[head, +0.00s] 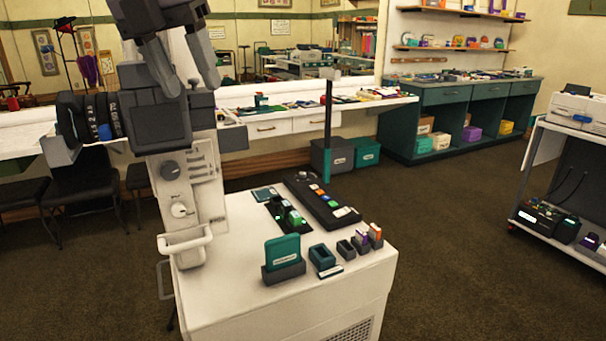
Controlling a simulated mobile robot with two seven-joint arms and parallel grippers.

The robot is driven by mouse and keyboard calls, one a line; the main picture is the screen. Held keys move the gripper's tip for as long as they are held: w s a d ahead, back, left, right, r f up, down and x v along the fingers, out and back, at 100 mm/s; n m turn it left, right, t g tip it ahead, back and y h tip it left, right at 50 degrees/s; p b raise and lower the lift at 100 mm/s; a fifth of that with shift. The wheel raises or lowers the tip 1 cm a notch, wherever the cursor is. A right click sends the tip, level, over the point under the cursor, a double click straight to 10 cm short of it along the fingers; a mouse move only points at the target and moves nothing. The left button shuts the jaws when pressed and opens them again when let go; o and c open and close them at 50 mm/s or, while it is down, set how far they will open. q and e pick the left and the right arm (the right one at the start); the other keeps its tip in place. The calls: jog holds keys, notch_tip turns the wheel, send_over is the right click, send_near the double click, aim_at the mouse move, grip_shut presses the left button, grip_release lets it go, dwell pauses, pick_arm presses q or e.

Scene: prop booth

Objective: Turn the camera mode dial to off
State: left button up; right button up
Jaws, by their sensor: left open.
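A large camera-like unit stands at the left, with a dark body (160,122) and a ringed, numbered lens (98,117) pointing left. Below the body is a pale upright panel with a dark round dial (170,170) and a white round dial (180,210). I cannot tell which one is the mode dial, and their markings are too small to read. My left gripper (193,88) comes down from the top, its two dark fingers apart and empty. It appears at the top of the dark body, well above both dials in the picture. My right gripper is not in view.
The white cabinet top (235,255) holds a black button strip (322,200), a teal card in a holder (283,253) and several small blocks. A thin dark pole (327,130) rises behind the strip. A cart (575,150) stands right; open carpet (460,240) lies between.

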pick_arm(q)
jog(key=s+d+f+m+g+h, duration=0.1)
jog(key=d+f+m+g+h, duration=0.2)
jog(key=d+f, duration=1)
jog(key=shift+s+d+g+h+p, duration=0.45)
jog(key=shift+d+h, duration=0.6)
jog(key=shift+h, duration=0.45)
jog(key=shift+w, duration=0.1)
